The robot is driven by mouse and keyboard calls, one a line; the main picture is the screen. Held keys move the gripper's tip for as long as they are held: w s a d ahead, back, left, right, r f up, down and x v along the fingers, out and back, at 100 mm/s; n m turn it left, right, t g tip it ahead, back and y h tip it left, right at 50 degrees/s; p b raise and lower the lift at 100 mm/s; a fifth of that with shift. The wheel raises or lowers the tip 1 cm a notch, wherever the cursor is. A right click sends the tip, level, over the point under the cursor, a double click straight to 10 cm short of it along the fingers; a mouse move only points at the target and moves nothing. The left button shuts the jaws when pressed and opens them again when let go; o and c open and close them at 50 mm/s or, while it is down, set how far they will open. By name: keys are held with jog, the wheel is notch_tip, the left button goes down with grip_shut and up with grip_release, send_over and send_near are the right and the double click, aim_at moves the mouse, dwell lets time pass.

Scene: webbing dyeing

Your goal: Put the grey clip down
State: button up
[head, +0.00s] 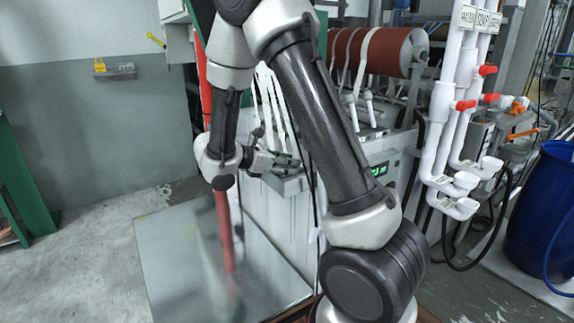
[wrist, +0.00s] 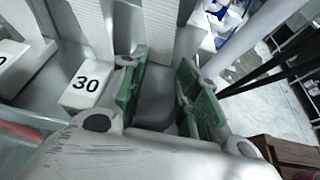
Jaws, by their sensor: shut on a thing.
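My gripper (head: 287,163) is at the front of the white machine, beside the hanging white webbing strips. In the wrist view my gripper (wrist: 165,100) has its two green-padded fingers on either side of a grey piece, the grey clip (wrist: 156,98), and is shut on it. The clip's lower part is hidden by the fingers and gripper body. In the head view the clip is too small to tell apart from the gripper.
A white block marked 30 (wrist: 85,86) stands just left of the fingers. White webbing (wrist: 155,25) runs close behind. The machine has a green display (head: 380,170). White pipes (head: 445,120) and a blue barrel (head: 545,215) stand right. A metal plate (head: 175,255) covers the floor.

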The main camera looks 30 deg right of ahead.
jog(key=shift+f, duration=0.6)
jog(key=o, duration=1)
